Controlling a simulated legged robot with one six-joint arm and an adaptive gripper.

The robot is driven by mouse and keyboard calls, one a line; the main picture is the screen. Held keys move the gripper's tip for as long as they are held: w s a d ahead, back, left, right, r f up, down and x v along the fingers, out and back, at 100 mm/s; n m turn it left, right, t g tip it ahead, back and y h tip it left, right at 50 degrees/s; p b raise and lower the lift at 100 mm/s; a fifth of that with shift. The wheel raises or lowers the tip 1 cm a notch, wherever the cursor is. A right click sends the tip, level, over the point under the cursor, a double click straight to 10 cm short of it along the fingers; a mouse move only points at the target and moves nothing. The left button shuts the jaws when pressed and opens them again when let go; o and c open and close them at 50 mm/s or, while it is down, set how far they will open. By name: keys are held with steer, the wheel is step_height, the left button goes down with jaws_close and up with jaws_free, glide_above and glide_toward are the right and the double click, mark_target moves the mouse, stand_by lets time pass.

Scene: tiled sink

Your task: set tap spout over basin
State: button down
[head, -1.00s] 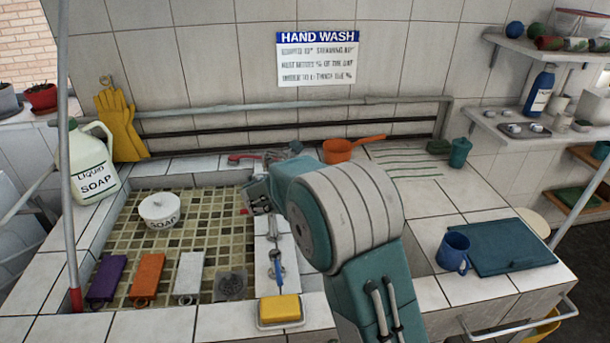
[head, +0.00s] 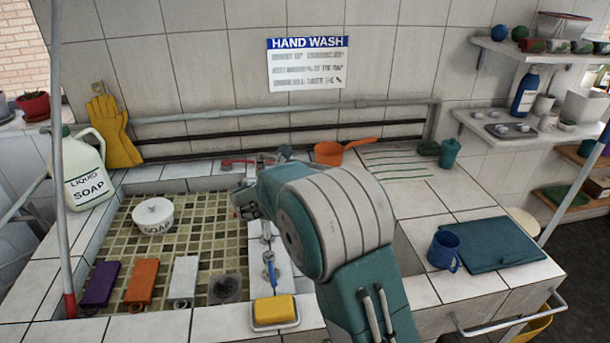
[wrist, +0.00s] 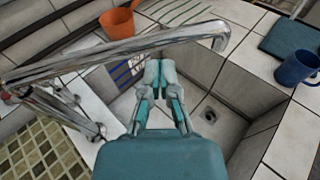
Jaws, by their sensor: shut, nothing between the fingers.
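The tap spout (wrist: 130,45) is a long shiny metal tube in the wrist view. It runs from the tap body (wrist: 65,105) at the left to a down-bent tip at the upper right. In the picture it crosses the far side of the white basin (wrist: 235,95), which has a round drain. I cannot tell how far the tip reaches over the basin. My gripper (wrist: 158,68) is shut and empty, its fingertips close to the spout's near side; contact is unclear. In the head view my arm hides most of the spout and white basin, and my gripper (head: 243,203) shows only partly.
A mosaic-floored basin (head: 200,220) at the left holds a soap pot (head: 153,215) and coloured blocks. An orange pan (head: 328,153) stands behind. A blue mug (head: 444,250) and teal board (head: 487,246) lie right. Yellow soap (head: 274,309) sits at the front edge.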

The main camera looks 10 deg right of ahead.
steer(key=s+a+r, duration=0.2)
steer(key=s+a, duration=0.3)
steer(key=s, duration=0.4)
steer(key=s+d+r+m+g+y, duration=0.2)
steer(key=s+d+m+g, duration=0.1)
steer(key=s+d+m, duration=0.5)
steer(key=s+d+r+m+g+y, duration=0.1)
steer(key=s+d+m+g+y, duration=0.1)
steer(key=s+d+m+g, duration=0.5)
steer(key=s+a+m+t+y, duration=0.2)
steer(key=s+a+m+y, duration=0.1)
steer(key=s+m, duration=0.3)
steer(key=s+a+m+t+y, duration=0.2)
steer(key=s+a+m+y, duration=0.1)
steer(key=s, duration=0.8)
steer(key=m+y, duration=0.1)
steer(key=m, duration=0.1)
steer(key=shift+a+m+t, duration=0.25)
steer(key=shift+m+t, duration=0.05)
steer(key=shift+m, duration=0.1)
steer(key=shift+s+r, duration=0.1)
